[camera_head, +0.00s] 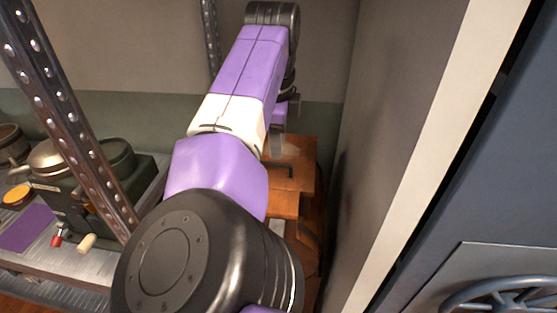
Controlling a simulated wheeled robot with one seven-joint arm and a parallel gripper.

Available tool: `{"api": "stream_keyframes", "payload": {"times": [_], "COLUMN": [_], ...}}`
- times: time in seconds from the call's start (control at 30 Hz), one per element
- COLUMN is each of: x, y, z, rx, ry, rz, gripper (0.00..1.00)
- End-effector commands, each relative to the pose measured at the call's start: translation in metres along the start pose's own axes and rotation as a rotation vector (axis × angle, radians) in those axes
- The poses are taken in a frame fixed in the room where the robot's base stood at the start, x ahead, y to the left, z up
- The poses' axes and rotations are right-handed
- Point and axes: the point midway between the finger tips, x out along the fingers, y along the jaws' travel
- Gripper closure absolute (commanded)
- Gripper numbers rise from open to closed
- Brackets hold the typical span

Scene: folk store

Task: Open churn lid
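An orange-brown wooden piece, which seems to be the churn (302,165), stands in the narrow space behind and right of my arm. A thin dark bar (282,168), perhaps a handle, lies across its top. My arm hides its left side and much of its lower part. I cannot make out a separate lid edge or whether it is raised. My gripper (278,146) points down just above the dark bar, mostly hidden behind my forearm. I cannot see whether its fingers are apart or touch the bar.
A grey wall panel (365,150) stands close on the right, with a dark blue door and wheel handle (510,296) beyond. On the left, a riveted metal post (75,125) rises before a shelf (90,262) holding a dark green machine (95,190).

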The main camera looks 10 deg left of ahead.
Motion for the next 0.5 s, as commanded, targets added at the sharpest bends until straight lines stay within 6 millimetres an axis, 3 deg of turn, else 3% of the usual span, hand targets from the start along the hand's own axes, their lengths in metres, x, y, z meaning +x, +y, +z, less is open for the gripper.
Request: {"api": "stream_keyframes", "payload": {"times": [0.2,0.5], "x": [0.035,0.057], "y": [0.002,0.001], "z": [0.0,0.0], "rx": [0.0,-0.001], "ry": [0.0,0.0], "rz": [0.001,0.0], "gripper": [0.68,0.68]}}
